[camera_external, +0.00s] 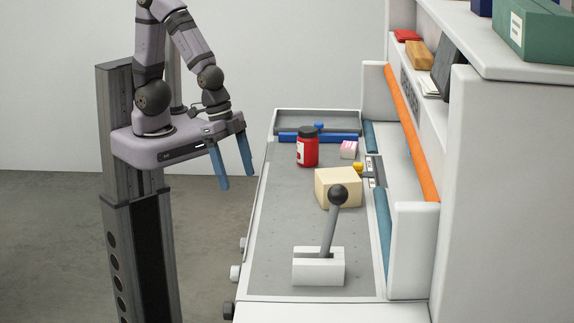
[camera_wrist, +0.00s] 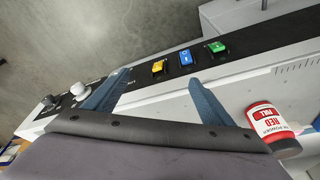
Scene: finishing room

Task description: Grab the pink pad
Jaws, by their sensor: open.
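The pink pad (camera_external: 348,149) is a small block with a pink top and paler sides. It lies on the grey bench top, right of a red jar and behind a cream block. In the wrist view my gripper (camera_wrist: 160,78) is above the bench's edge panel.
The red jar (camera_external: 307,152) stands between my gripper and the pad; it also shows in the wrist view (camera_wrist: 266,120). The cream block (camera_external: 337,187) and a ball-topped lever (camera_external: 331,222) stand nearer the camera. A blue bar (camera_external: 300,137) and grey tray (camera_external: 318,116) lie behind.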

